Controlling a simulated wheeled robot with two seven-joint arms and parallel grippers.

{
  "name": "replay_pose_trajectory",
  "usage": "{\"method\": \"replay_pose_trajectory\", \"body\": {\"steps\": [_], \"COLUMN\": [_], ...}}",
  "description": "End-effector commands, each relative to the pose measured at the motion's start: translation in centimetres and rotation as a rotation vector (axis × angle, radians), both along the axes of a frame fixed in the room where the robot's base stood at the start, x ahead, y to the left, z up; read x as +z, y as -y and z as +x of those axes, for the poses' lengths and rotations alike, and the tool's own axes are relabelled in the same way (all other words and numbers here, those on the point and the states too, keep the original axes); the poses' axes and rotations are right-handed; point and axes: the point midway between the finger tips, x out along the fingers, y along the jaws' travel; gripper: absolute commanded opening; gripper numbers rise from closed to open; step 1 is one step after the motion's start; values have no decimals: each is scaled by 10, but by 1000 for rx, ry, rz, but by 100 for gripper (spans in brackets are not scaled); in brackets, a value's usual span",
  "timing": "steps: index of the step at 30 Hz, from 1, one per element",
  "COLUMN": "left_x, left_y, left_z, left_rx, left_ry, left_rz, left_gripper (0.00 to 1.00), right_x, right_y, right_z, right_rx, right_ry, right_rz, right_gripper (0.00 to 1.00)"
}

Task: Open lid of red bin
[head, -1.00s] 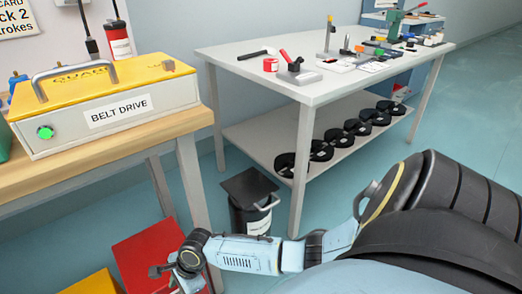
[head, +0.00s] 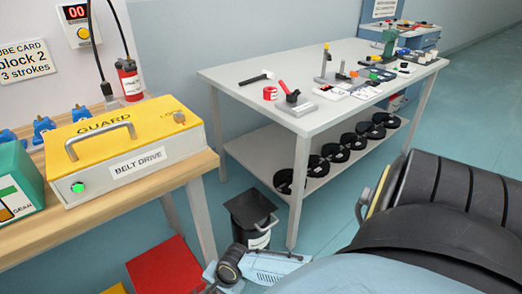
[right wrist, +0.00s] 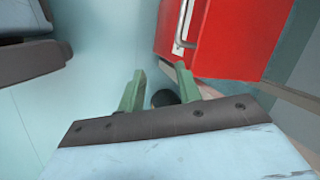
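The red bin (head: 166,268) stands on the floor at the lower left of the head view, beside the workbench, its lower part cut off by the frame edge. In the right wrist view its red surface (right wrist: 240,38) fills the upper right, with a silver bar handle (right wrist: 183,25) and a pale label strip beside it. My right gripper (right wrist: 160,75) is open, its two green fingers apart and empty, just below and left of the handle, not visibly touching it. In the head view only part of my right arm shows; its fingers are hidden. My left gripper is not in view.
A yellow bin (head: 115,289) is left of the red one. A black bin (head: 252,216) with a tilted lid stands to the right, near a grey table (head: 225,82). A wooden bench (head: 110,212) with a belt drive guard (head: 125,150) overhangs the red bin.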

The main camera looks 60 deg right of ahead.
Motion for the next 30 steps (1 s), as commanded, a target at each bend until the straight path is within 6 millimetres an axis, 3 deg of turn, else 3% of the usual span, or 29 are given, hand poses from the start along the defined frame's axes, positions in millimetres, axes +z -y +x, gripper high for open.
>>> {"method": "replay_pose_trajectory", "body": {"steps": [3, 18, 24, 30], "left_x": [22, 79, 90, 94], "left_y": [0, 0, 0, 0], "left_z": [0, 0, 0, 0], "left_rx": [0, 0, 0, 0], "left_ry": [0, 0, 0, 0], "left_rz": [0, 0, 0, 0], "left_gripper": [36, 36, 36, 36], "right_x": [-5, -32, -37, -39], "right_y": [6, 19, 19, 19], "right_z": [-20, -112, -137, -148], "right_rx": [101, 582, 710, 764], "right_ry": [8, 14, 10, 9], "right_rz": [-66, -305, -350, -368], "right_gripper": [34, 34, 34, 34]}}
